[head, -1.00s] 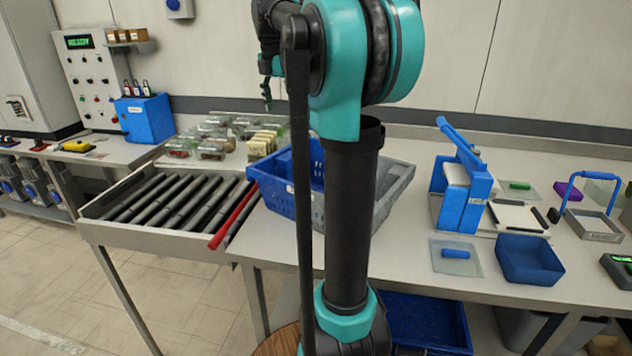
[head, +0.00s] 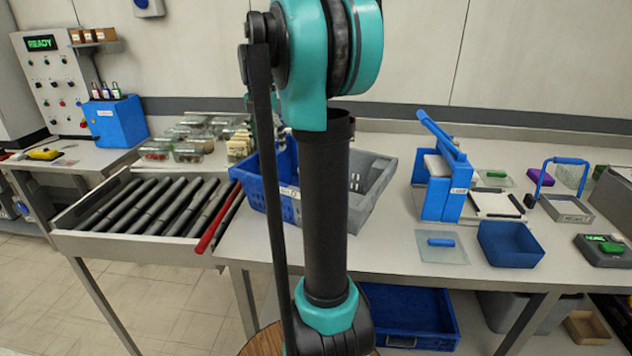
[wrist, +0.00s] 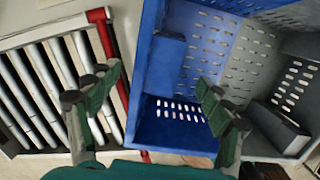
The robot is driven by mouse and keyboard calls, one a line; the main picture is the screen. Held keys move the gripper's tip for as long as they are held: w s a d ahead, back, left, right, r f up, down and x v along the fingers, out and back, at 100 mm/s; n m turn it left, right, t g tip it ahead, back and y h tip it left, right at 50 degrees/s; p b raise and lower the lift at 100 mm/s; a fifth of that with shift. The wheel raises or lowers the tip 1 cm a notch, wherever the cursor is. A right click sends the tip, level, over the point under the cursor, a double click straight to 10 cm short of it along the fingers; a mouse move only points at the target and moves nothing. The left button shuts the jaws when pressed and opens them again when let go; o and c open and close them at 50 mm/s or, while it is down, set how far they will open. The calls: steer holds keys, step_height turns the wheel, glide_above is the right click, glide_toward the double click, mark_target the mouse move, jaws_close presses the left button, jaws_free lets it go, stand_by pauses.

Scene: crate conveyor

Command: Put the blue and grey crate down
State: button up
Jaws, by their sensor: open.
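The blue and grey crate (head: 268,203) stands on the table just right of the roller conveyor, its blue part at left and its grey part (head: 376,190) at right. My upright arm hides its middle in the head view. In the wrist view its blue wall (wrist: 146,60) runs between the spread fingers of my gripper (wrist: 162,95). The left finger is outside the crate, over the red bar's side, and the right finger appears over the crate's interior. My gripper is open. Whether a finger touches the wall is unclear. In the head view the gripper is mostly hidden behind my arm.
The roller conveyor (head: 150,207) with a red bar (head: 218,220) at its end adjoins the crate's left. Clear-lidded boxes (head: 193,152) stand behind. A blue press (head: 447,180) and blue tray (head: 510,244) are at right. Bare table lies between crate and press.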

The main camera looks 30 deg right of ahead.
mark_target(269, 153)
steer(key=shift+w+d+f, duration=0.1)
steer(key=shift+w+f, duration=0.05)
steer(key=shift+f, duration=1.2)
steer(key=shift+w+d+f, duration=0.1)
steer(key=shift+f, duration=1.25)
jaws_close()
